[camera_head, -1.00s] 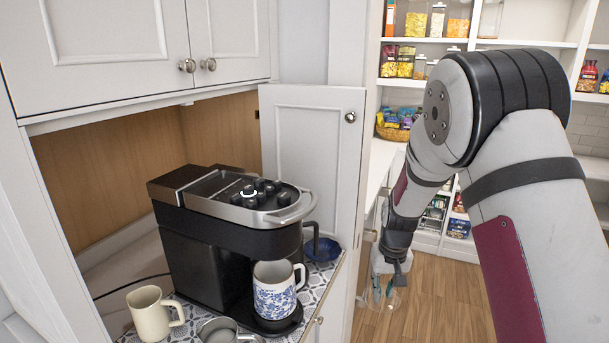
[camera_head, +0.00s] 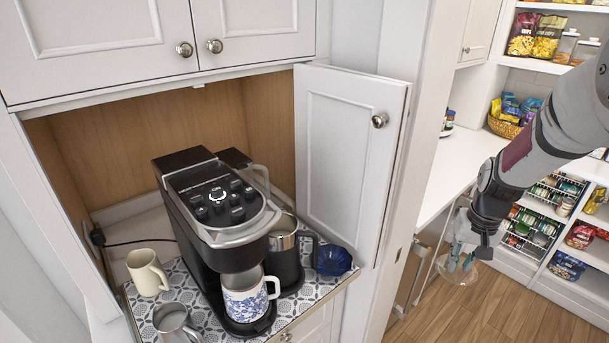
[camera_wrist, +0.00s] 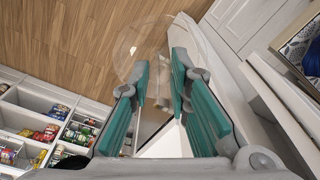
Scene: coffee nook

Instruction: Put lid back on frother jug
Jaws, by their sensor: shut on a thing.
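My gripper (camera_head: 460,263) hangs at the right, out over the floor and apart from the coffee nook. It is shut on a clear round lid (camera_head: 451,277), which also shows beyond the teal fingers in the wrist view (camera_wrist: 139,42). The lid is see-through, so its edge is faint.
The coffee machine (camera_head: 208,190) holds a blue-patterned mug (camera_head: 246,303). A cream mug (camera_head: 147,272), a steel pitcher (camera_head: 172,320) and a dark blue bowl (camera_head: 334,261) stand around it. An open cabinet door (camera_head: 347,160) rises right of the jug. Pantry shelves stand at right.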

